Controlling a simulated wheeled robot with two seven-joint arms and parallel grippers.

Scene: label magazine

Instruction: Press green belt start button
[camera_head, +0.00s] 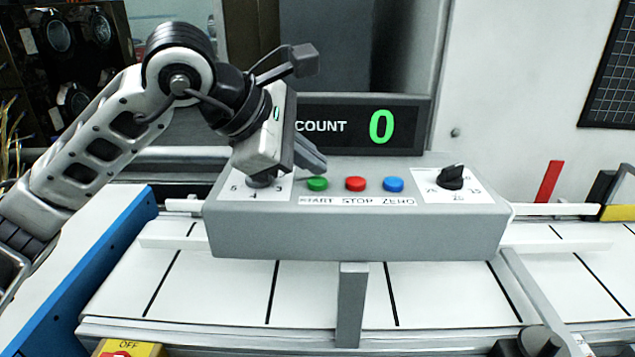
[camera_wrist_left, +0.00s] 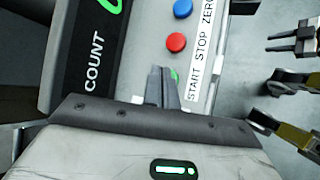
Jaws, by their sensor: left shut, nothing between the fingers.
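The grey control box (camera_head: 350,238) carries the green start button (camera_head: 317,184) at the left of a row, above the "START STOP ZERO" label (camera_head: 357,201). My left gripper (camera_head: 312,160) comes in from the upper left, its fingers shut and empty, with the tips just above and behind the green button in the head view. In the left wrist view the gripper's fingers (camera_wrist_left: 162,88) point at the panel, and a sliver of the green button (camera_wrist_left: 175,75) shows beside the tips, mostly hidden by them. I cannot tell whether they touch it.
The red stop button (camera_head: 355,184) and blue zero button (camera_head: 393,184) are close to the right. A black knob (camera_head: 452,177) stands further right. The count display (camera_head: 365,127) behind reads 0. A white belt (camera_head: 220,290) with dark lines runs below the box.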

